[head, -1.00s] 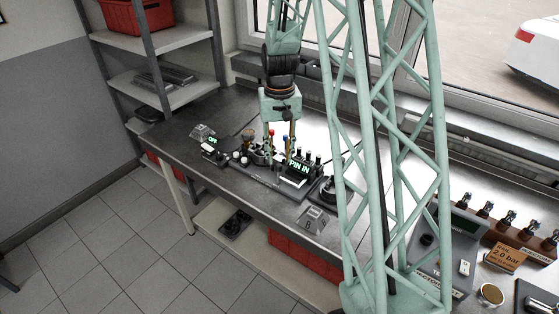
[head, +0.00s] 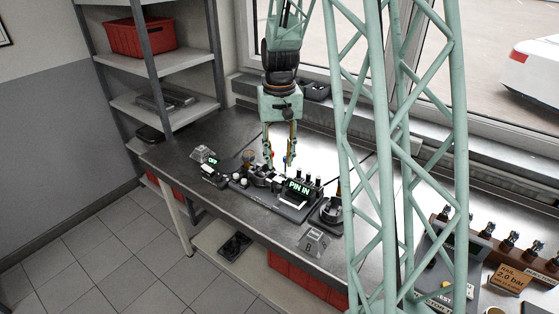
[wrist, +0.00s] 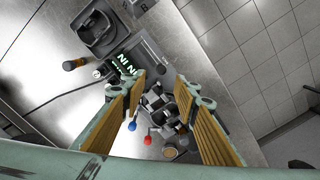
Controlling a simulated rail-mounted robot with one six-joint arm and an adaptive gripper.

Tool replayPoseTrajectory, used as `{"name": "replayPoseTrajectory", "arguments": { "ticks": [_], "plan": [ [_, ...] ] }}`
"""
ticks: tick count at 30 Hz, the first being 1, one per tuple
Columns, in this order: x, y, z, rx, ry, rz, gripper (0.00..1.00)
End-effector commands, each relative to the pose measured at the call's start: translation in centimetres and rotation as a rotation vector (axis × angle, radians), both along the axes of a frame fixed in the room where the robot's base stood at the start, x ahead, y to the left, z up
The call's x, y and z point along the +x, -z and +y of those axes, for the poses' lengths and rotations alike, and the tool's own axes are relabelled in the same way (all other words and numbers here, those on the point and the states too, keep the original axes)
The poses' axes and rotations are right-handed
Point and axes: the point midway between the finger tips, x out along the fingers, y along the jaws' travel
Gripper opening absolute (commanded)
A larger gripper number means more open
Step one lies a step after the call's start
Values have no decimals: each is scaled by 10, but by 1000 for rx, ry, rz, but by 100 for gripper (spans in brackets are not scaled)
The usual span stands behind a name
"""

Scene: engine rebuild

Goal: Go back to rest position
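My gripper (head: 280,162) hangs over the bench fixture, pointing down. Its two fingers with ribbed tan pads are apart, and nothing shows held between them in the wrist view (wrist: 163,92). The fixture (head: 268,199) has a lit green "PIN IN" display (head: 299,187), which shows partly in the wrist view (wrist: 125,65). A blue knob (wrist: 131,126) and a red knob (wrist: 149,139) show between the fingers in the wrist view. In the head view the fingers partly hide the fixture's middle.
A small "OFF" display unit (head: 213,161) stands left of the fixture. The bench (head: 190,125) has bare room behind left. A shelf rack (head: 150,63) stands at left, windows behind.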

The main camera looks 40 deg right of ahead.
Motion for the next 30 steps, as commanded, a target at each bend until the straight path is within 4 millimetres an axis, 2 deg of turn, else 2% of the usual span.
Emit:
{"name": "replayPoseTrajectory", "arguments": {
  "ticks": [17,23,30],
  "plan": [
    [-1,-2,1,-1,-2,-2,28],
    [-6,-15,12,-5,-17,-13,28],
    [-21,-42,35,-14,-47,-37,28]
  ]
}}
